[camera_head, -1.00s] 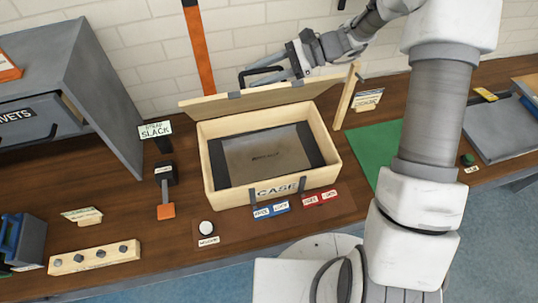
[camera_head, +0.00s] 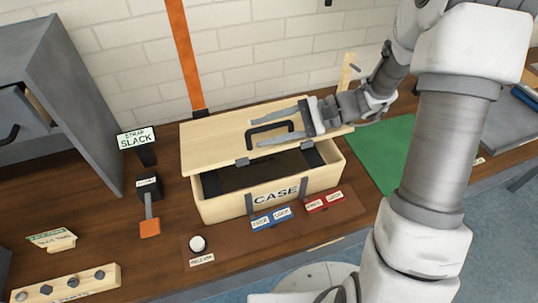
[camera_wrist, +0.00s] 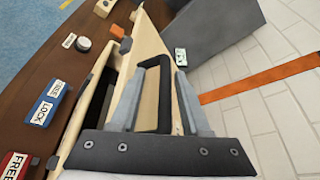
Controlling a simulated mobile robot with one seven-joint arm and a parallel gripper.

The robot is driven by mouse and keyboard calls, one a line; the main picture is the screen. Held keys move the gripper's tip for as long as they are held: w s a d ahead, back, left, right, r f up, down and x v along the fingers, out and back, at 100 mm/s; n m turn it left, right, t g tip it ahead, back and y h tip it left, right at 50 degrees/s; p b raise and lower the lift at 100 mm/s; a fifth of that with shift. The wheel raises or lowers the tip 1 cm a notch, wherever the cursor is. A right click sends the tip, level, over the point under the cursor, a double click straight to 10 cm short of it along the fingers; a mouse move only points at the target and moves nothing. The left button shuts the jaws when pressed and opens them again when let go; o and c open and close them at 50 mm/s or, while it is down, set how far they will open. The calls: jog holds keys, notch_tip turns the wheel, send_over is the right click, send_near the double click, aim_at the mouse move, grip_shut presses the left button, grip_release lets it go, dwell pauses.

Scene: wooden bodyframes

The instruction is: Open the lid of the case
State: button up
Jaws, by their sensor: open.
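The wooden case (camera_head: 231,207) stands on the bench, with "CASE" on its front wall. Its wooden lid (camera_head: 210,142) is part open, its front edge raised above the case and a dark gap showing beneath. The lid's outer face carries a black handle (camera_head: 253,143), also seen in the wrist view (camera_wrist: 163,65). My gripper (camera_head: 259,131) is open, its two fingers on either side of the handle. In the wrist view the handle lies between the fingers (camera_wrist: 163,88); whether they touch it cannot be told. The inside of the case is mostly hidden by the lid.
A blue label plate (camera_head: 271,218) and a red one (camera_head: 324,202) lie before the case, near a white button (camera_head: 197,243). A grey cabinet (camera_head: 75,110) stands left. A wooden post (camera_head: 347,72) rises behind right; a green mat (camera_head: 385,150) lies right.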

aim_at(279, 145)
jog(key=shift+s+d+f+n+t+b, duration=0.1)
jog(key=shift+s+f+n+b, duration=0.15)
jog(key=shift+f+b, duration=0.3)
jog(key=shift+s+d+f+n+t+b, duration=0.15)
jog(key=shift+s+f+b, duration=0.15)
jog(key=shift+f+b, duration=0.3)
jog(key=shift+s+f+n+t+b, duration=0.1)
jog(key=shift+s+f+n+b, duration=0.15)
jog(key=shift+f+b, duration=0.3)
jog(key=shift+c, duration=0.3)
